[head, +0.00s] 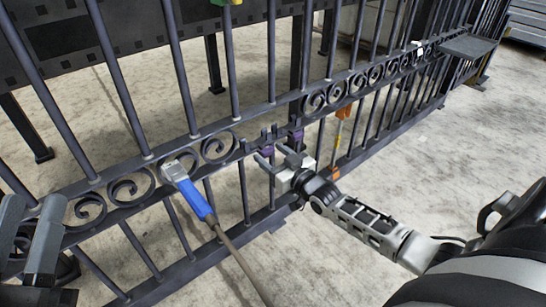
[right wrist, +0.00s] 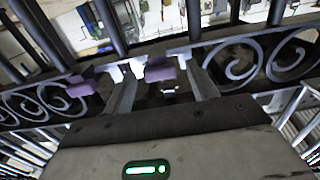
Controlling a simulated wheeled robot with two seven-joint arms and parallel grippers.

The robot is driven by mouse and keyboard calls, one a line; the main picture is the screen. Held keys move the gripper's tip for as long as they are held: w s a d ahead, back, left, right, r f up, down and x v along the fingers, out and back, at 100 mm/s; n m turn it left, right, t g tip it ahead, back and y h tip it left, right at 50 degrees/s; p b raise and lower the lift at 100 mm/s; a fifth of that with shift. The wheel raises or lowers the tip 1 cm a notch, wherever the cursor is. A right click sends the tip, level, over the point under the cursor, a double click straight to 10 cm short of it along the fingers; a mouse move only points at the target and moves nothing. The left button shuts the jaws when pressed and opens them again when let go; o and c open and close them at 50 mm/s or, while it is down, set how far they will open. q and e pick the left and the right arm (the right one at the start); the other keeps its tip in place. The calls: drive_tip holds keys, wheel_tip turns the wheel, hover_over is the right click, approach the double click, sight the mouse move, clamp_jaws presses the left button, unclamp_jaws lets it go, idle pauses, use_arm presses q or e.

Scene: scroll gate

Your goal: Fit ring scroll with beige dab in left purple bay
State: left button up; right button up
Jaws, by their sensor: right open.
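The gate's scroll row has a gap with two purple-marked blocks. The left one (head: 267,152) and the right one (head: 297,136) show in the head view. They also show in the right wrist view, one at left (right wrist: 84,85) and one nearer the middle (right wrist: 159,70). My right gripper (head: 276,160) is open at this gap; its fingers (right wrist: 163,88) point at the rail, and I see no scroll between them. My left gripper (head: 27,230) is at the left edge beside the scrolls, partly cut off; its grip is unclear. I cannot make out a beige dab on any scroll.
A blue-handled tool (head: 195,198) with a cable lies against the rail, left of the gap. Fitted scrolls (head: 217,147) flank the gap. A grey shelf (head: 468,46) juts out at far right. Front floor is clear.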

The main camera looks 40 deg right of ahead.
drive_tip(key=shift+c, duration=0.4)
